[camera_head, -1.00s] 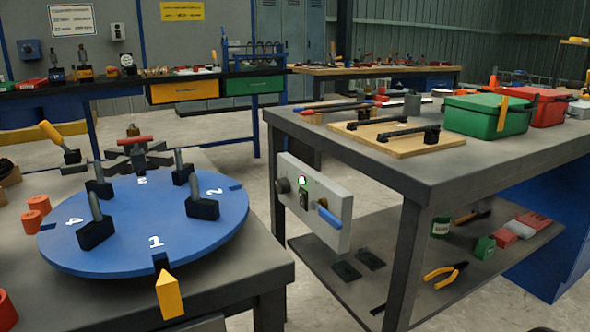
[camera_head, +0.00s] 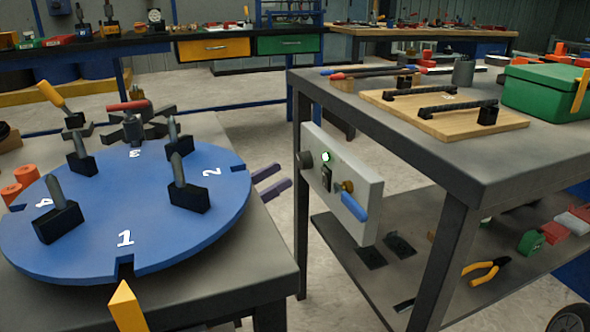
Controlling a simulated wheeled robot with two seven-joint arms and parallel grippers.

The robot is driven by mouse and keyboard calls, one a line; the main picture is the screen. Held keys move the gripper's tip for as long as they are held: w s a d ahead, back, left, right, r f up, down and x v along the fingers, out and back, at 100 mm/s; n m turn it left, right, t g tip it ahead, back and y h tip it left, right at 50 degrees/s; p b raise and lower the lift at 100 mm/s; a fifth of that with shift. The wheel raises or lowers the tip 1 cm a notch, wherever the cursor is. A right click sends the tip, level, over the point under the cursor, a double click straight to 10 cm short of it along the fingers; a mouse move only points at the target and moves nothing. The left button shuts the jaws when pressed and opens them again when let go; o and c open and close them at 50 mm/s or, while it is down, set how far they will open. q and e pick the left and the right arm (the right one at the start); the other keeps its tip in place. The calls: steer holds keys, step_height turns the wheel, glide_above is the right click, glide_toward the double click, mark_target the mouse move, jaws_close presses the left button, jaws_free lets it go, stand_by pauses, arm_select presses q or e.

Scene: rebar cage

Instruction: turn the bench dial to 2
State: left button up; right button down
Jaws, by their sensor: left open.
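The blue round dial plate (camera_head: 150,225) lies on the left bench, marked 1, 2, 3 and 4. Its 1 and the notch beside it face the yellow pointer (camera_head: 126,307) at the bench's front; the 2 is at its right. Several black blocks with grey upright pegs (camera_head: 190,198) stand on it. My left gripper (camera_head: 284,174) shows as two purple fingers, open and empty, just past the bench's right edge and apart from the plate. The rest of it is hidden behind the bench. My right gripper is not in view.
A grey panel (camera_head: 367,187) with a dark knob, green light and blue lever hangs on the right table's (camera_head: 440,152) side. That table carries a wooden board (camera_head: 505,119) and a green box (camera_head: 545,92). Bare floor shows between bench and table.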

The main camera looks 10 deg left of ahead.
mark_target(300, 164)
arm_select(q)
steer(key=b+x, duration=0.1)
steer(key=x, duration=0.4)
steer(key=shift+w+d+r+b, duration=0.1)
steer(key=shift+d+b, duration=0.1)
steer(key=shift+b, duration=0.1)
jaws_close()
stand_by(0.4)
